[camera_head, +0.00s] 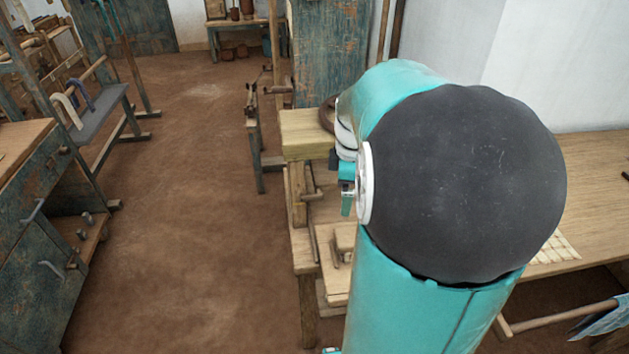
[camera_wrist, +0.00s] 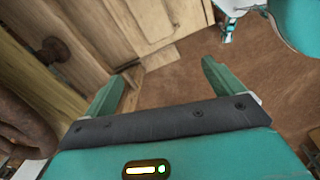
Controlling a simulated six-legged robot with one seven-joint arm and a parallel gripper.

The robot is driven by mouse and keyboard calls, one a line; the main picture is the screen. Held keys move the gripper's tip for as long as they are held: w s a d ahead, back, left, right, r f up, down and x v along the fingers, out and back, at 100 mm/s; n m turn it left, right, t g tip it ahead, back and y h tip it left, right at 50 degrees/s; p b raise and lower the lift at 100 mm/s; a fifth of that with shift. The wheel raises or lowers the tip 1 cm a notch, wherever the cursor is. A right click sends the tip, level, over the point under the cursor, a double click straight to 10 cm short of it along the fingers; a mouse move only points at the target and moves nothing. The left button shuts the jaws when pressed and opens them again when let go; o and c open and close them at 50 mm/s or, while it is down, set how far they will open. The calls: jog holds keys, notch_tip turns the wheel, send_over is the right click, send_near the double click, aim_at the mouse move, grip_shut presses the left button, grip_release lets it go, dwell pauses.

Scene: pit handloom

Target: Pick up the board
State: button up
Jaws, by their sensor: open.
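My gripper (camera_wrist: 160,78) is open in the wrist view, with two green fingers apart and nothing between them. Beyond the fingers are brown floor and pale wooden parts. In the head view my arm covers most of the bench, and only a small teal part of my gripper (camera_head: 347,200) shows beside it. A pale, thick wooden slab (camera_head: 308,133) lies at the bench's far left end. A flat pale wooden piece (camera_wrist: 150,22) shows at the top of the wrist view. I cannot tell which wooden piece is the board.
A wooden bench (camera_head: 590,165) runs along the white wall on the right. A brown coil (camera_wrist: 25,125) lies close to my gripper's left side. A blue worn cabinet (camera_head: 40,230) stands at left. The brown floor (camera_head: 190,220) between is clear.

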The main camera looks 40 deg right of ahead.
jog(key=s+d+f+n+y, duration=0.1)
jog(key=s+d+f+n, duration=0.15)
jog(key=d, duration=0.25)
jog(key=s+d+f+n+y, duration=0.1)
jog(key=s+d+f, duration=0.15)
jog(key=d, duration=0.25)
jog(key=shift+m, duration=0.25)
jog(key=f, duration=0.2)
jog(key=w+f, duration=0.1)
jog(key=f, duration=0.5)
jog(key=shift+w+a+f, duration=0.2)
jog(key=shift+w+a, duration=0.1)
jog(key=shift+s+f, duration=0.1)
jog(key=shift+f, duration=2.65)
jog(key=c, duration=1.2)
